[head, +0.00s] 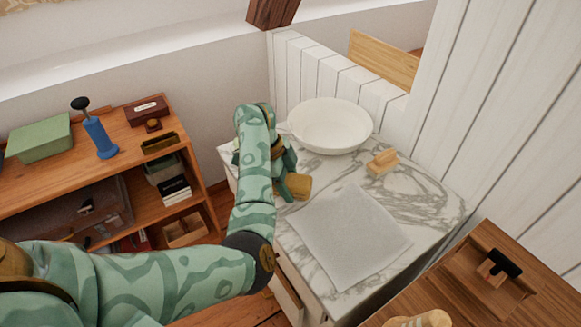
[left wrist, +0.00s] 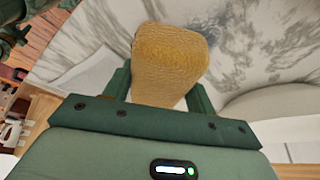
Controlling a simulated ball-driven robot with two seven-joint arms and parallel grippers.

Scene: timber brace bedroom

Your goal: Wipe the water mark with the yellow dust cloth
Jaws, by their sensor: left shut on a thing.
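My left gripper (head: 284,185) is shut on the yellow dust cloth (head: 296,186), at the left side of the marble washstand top (head: 430,200). In the left wrist view the cloth (left wrist: 169,62) is a folded, textured ochre pad between the two green fingers, with the marble behind it. I cannot tell whether the cloth touches the marble. I cannot clearly pick out the water mark from the grey veins; a bluish-grey patch (left wrist: 234,45) shows right of the cloth in the wrist view. My right gripper is not in view.
A white basin (head: 330,125) stands at the back of the top, with a small wooden piece (head: 382,161) to its right. A pale square cloth (head: 348,235) lies flat in front. A wooden shelf (head: 110,150) with several items stands left. White plank walls rise behind and right.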

